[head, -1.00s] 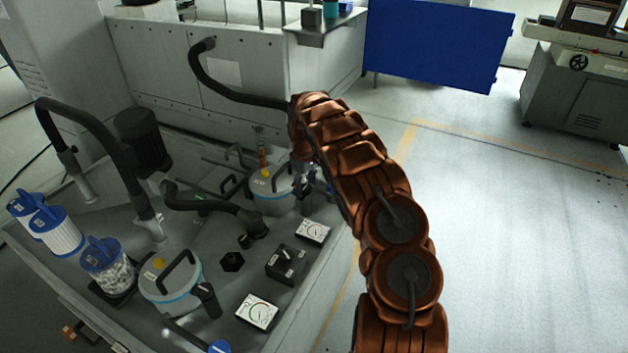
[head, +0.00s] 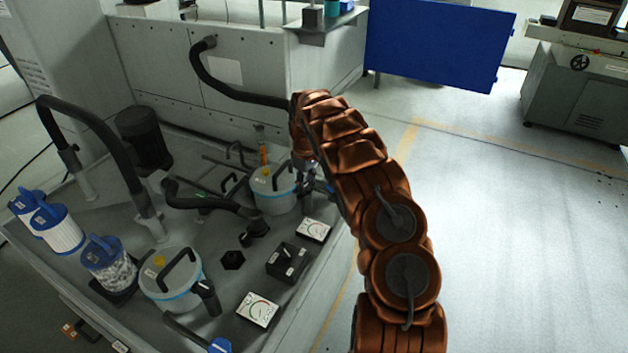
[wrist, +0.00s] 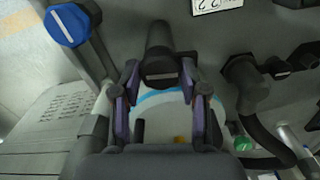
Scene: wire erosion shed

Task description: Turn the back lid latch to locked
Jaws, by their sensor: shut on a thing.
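In the head view my gripper (head: 310,170) is at the lid's right edge, where my arm partly hides the latch. I cannot tell the latch's exact angle.
A front lid (head: 170,280) with its own black latch (head: 208,297) is nearer. Two white dials (head: 314,230) and a black switch box (head: 287,262) stand along the right edge. A black hose (head: 205,203) curves left of the back lid. Open floor is at right.

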